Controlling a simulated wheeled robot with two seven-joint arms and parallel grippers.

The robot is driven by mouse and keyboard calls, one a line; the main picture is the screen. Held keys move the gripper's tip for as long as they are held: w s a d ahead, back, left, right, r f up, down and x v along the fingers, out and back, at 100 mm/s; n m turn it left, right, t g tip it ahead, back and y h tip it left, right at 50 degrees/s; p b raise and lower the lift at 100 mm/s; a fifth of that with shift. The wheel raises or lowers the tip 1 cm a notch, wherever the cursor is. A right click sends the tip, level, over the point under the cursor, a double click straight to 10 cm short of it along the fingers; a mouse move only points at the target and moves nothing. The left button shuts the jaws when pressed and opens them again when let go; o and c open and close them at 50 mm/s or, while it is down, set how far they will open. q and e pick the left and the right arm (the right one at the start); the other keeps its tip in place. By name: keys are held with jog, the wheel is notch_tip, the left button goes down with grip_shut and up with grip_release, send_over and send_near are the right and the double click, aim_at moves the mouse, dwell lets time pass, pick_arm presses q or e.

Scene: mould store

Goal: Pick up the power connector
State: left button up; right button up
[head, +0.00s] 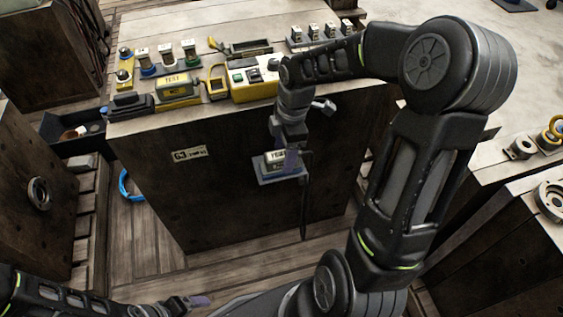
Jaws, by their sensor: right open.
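My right gripper (290,159) points down in front of the dark front face of the block-shaped bench. It is open, with purple-grey fingers. A small block with a white label (275,157) sits on a blue-grey plate (284,180) right at the fingers. A dark cable (303,210) hangs below it. This may be the power connector, but I cannot tell for sure, as the gripper hides part of it. My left gripper (200,300) is low at the bottom of the view, away from the bench, and its opening is unclear.
The bench top (150,27) holds several labelled devices, including a yellow test box (178,88) and a yellow-and-white control box (252,88). A black bin (68,130) stands at left. A blue hose loop (128,186) lies on the plank floor.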

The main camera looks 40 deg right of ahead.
jog(key=shift+f, duration=0.65)
jog(key=shift+c, duration=0.2)
grip_shut()
dwell(0.3)
jog(key=shift+r, duration=0.1)
